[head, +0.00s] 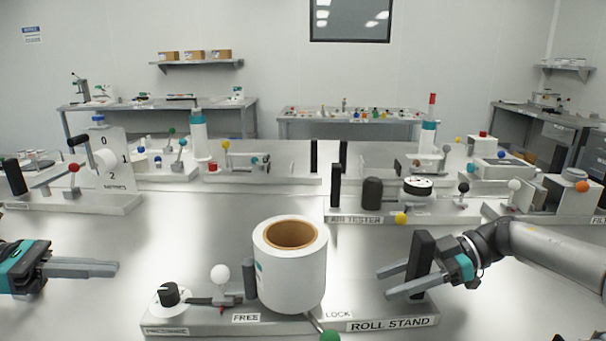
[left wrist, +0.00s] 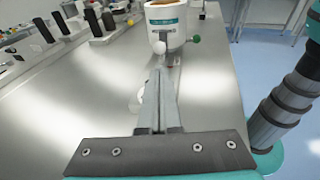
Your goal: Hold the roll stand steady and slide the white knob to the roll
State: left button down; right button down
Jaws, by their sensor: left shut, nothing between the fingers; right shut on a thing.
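The roll stand (head: 285,322) lies on the table and carries a large white roll (head: 292,275) with a brown core; the roll also shows at the top of the left wrist view (left wrist: 166,20). The white knob (head: 220,273) stands upright left of the roll, apart from it, above a dark slide. It also shows in the left wrist view (left wrist: 159,48). My right gripper (head: 385,282) is shut on the stand's black upright handle (head: 423,250). My left gripper (head: 117,268) is shut and empty, left of the stand and clear of the white knob.
A black dial (head: 168,294) sits on the stand's left end. A green ball lever (head: 329,335) sticks out in front, near the LOCK label. The air tester (head: 400,213) and other stations stand behind. Bare table lies between my left gripper and the stand.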

jog(key=shift+s+f, duration=0.15)
jog(key=shift+f, duration=0.15)
jog(key=c, duration=0.7)
grip_release()
jog(key=o, duration=0.5)
jog(key=shift+r, duration=0.2)
jog(key=shift+c, duration=0.2)
jog(key=shift+v, duration=3.8)
jog(key=shift+r+p, duration=0.2)
jog(key=shift+p, duration=0.15)
